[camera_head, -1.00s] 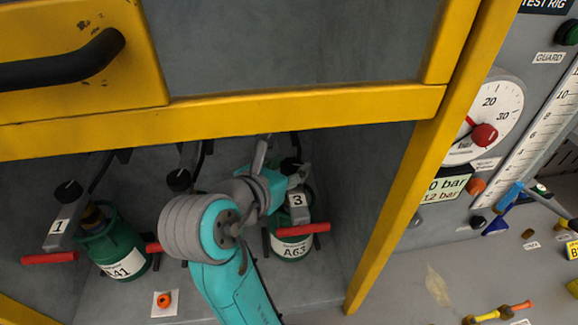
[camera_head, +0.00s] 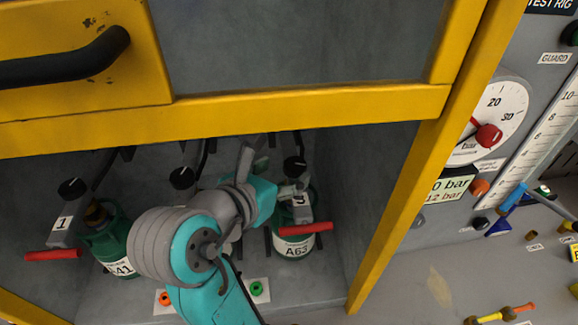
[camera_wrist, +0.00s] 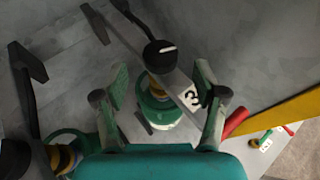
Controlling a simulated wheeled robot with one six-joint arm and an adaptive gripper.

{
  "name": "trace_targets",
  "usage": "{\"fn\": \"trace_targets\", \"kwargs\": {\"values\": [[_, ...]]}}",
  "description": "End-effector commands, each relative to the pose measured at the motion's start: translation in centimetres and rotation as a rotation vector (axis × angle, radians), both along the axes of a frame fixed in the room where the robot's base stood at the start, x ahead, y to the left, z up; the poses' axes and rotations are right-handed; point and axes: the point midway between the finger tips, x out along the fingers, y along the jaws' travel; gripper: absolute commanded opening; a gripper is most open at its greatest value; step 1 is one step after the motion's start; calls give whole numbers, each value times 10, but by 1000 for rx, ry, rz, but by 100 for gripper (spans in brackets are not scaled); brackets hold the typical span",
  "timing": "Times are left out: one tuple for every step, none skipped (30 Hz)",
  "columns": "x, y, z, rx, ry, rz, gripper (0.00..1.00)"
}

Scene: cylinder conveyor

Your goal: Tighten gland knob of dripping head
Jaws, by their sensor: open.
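Head 3, with its number label (camera_head: 300,200), stands at the right of the bay over the green cylinder labelled A63 (camera_head: 296,246). Its black knob (camera_head: 294,166) shows in the wrist view (camera_wrist: 160,53) with a white pointer line. My gripper (camera_wrist: 163,82) is open and empty, its fingers on either side of head 3 and below the knob in the picture. Contact cannot be told. Head 1 (camera_head: 62,222) has a black knob (camera_head: 71,187). A middle head's black knob (camera_head: 182,177) shows above my arm; the rest is hidden. No drip can be made out.
Red handles (camera_head: 306,229) jut forward from the heads. A yellow frame bar (camera_head: 250,108) crosses above and a yellow post (camera_head: 405,190) bounds the right. A gauge (camera_head: 497,115) is at the right.

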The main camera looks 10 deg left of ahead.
Motion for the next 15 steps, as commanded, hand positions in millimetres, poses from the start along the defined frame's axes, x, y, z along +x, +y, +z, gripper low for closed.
{"fn": "trace_targets", "kwargs": {"values": [[-10,6,5,3,-2,5,71],[-15,7,7,3,-2,5,71],[-22,10,10,4,-1,5,71],[-27,12,12,3,-1,4,71],[-32,14,14,1,-2,5,71],[-38,16,17,2,-1,5,71],[-43,17,19,2,-1,3,71],[-47,19,20,3,0,3,71],[-51,21,23,2,-1,2,71],[-54,22,24,2,-1,2,71],[-57,23,26,1,-1,4,71],[-61,24,27,1,0,3,71],[-63,24,28,2,-1,1,71],[-64,25,28,1,0,1,71],[-66,26,29,1,1,1,71]]}}
